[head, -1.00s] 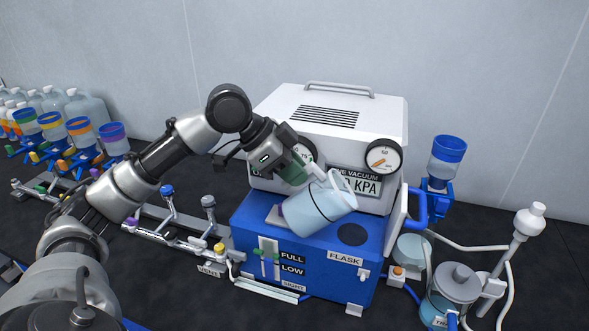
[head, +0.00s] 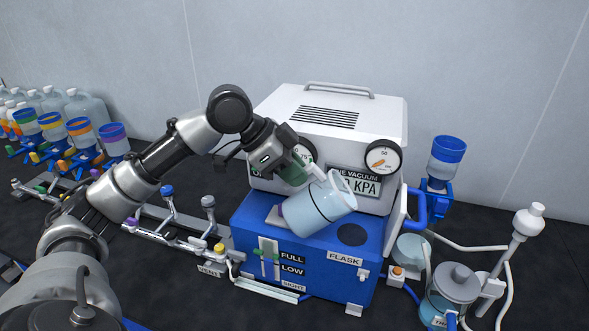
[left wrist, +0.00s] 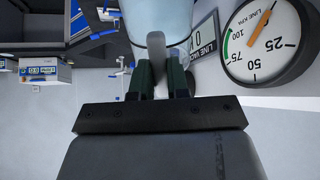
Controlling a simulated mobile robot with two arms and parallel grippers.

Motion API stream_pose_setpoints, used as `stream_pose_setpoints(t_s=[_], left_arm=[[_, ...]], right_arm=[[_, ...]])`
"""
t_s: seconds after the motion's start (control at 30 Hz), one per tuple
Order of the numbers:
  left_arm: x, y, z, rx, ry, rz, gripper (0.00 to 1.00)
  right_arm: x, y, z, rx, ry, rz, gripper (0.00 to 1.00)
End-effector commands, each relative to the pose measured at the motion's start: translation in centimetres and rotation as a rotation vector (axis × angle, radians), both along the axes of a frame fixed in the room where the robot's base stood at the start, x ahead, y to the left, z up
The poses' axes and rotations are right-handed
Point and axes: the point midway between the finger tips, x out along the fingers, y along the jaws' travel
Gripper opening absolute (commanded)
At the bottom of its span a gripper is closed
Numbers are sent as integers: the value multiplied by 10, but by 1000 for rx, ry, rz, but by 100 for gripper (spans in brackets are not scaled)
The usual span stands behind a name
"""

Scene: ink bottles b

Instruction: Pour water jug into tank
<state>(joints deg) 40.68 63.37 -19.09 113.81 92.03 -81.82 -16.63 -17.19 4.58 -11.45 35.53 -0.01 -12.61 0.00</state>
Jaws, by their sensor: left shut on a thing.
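The water jug (head: 318,207) is a pale blue, translucent pitcher with a dark band, tilted over the top of the blue tank (head: 315,262). Its handle side is up toward my left gripper (head: 305,173), which is shut on the jug. In the left wrist view the green-padded fingers (left wrist: 160,80) close around the handle, and the jug body (left wrist: 150,18) shows beyond them. The tank carries FULL, LOW, SIGHT and FLASK labels, with a dark round spot on top to the right of the jug. I cannot make out any stream of water. My right gripper is out of view.
A white vacuum unit (head: 335,112) with gauges (head: 382,157) stands directly behind the jug. Several colour-banded funnels and clear bottles (head: 88,108) stand at the far left. A manifold (head: 170,228) lies left of the tank. A clear trap jar (head: 452,292) and tubing stand at the right.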

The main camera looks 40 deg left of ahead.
Motion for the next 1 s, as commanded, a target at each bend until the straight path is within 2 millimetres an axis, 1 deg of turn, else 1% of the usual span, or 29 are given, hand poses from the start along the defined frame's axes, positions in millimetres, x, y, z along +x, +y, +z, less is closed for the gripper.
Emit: stream_pose_setpoints(t_s=[1.0], left_arm=[[1, -1, 2, 6, 3, 0, 0]], right_arm=[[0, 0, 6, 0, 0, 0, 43]])
